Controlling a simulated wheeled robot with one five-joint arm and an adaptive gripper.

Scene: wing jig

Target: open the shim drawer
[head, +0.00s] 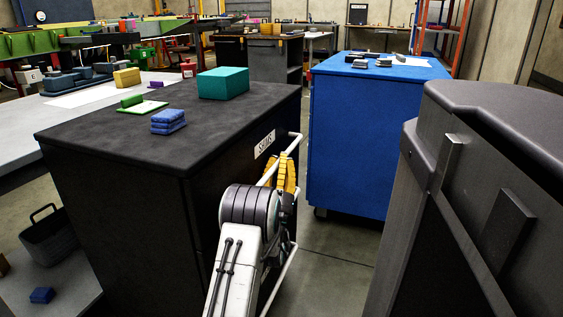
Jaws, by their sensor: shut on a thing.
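The shim drawer is in the black cabinet (120,195), on the front face that carries a white SHIMS label (264,144). Its pale bar handle (295,146) runs along that face below the label and stands off it. My gripper (286,174) has yellow fingers and is shut on this handle. My own wrist hides part of the handle and much of the drawer front. I see no clear gap between the drawer front and the cabinet.
A second pale bar (284,278) runs lower on the front. A teal box (223,83), blue blocks (168,121) and a green block (131,100) lie on the cabinet top. A blue cabinet (355,140) stands behind, with open floor (335,255) before it.

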